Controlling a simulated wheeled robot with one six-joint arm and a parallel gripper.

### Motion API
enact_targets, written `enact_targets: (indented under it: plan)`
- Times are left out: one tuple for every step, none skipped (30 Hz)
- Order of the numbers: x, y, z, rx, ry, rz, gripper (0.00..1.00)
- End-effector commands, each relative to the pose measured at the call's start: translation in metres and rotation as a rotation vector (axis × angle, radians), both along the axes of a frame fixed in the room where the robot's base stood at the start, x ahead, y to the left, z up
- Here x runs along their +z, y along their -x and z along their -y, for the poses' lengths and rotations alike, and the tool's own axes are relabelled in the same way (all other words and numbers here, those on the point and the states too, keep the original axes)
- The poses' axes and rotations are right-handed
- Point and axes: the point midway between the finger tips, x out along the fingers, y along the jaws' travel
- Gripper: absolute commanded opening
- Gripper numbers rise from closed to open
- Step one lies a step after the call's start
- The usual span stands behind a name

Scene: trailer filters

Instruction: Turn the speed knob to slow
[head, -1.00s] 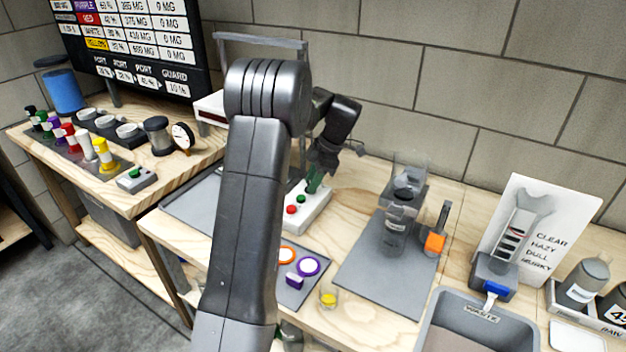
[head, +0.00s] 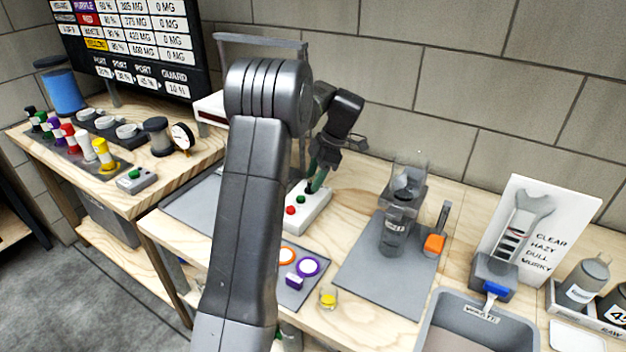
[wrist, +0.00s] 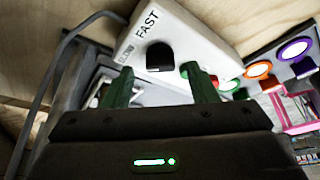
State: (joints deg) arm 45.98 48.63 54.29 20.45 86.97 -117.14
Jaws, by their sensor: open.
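The speed knob (wrist: 160,56) is a black knob on a white control box (wrist: 195,30), with FAST and SLOW printed beside it in the wrist view. In the head view the white box (head: 309,215) sits on the wooden bench with a red button (head: 291,210) and a green button (head: 301,199). My gripper (wrist: 160,88) has two green fingers, open, one on each side of the knob in the picture; no contact is visible. In the head view my gripper (head: 314,183) is at the far end of the box, where the knob is hidden.
A grey mat with a clear container (head: 395,235) stands right of the box. Orange and purple rings (head: 308,266) lie in front of it. A metal frame (head: 262,41) rises behind my arm. A yellow-filled cup (head: 328,297) is near the front edge.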

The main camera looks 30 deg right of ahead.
Motion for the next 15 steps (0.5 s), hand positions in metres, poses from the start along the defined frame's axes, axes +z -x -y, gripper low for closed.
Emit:
enact_targets:
  plan:
    - [0.010,0.001,0.004,-0.002,0.004,0.003,0.53]
    - [0.016,0.002,0.007,-0.002,0.004,0.003,0.53]
    - [0.025,0.003,0.011,-0.002,0.005,0.004,0.53]
    - [0.032,0.005,0.013,-0.003,0.004,0.003,0.53]
    - [0.039,0.006,0.016,-0.003,0.006,0.005,0.53]
    - [0.048,0.007,0.019,-0.002,0.005,0.004,0.53]
    - [0.054,0.008,0.022,-0.001,0.005,0.004,0.53]
    - [0.060,0.009,0.024,-0.001,0.005,0.004,0.53]
    - [0.069,0.010,0.027,-0.001,0.005,0.004,0.53]
    - [0.074,0.011,0.029,-0.001,0.005,0.004,0.53]
    - [0.080,0.012,0.031,-0.001,0.005,0.004,0.53]
    - [0.086,0.013,0.034,-0.001,0.005,0.004,0.53]
    - [0.091,0.014,0.035,-0.002,0.004,0.002,0.53]
    - [0.095,0.014,0.037,-0.002,0.003,0.003,0.53]
    - [0.099,0.015,0.039,-0.001,0.003,0.003,0.53]
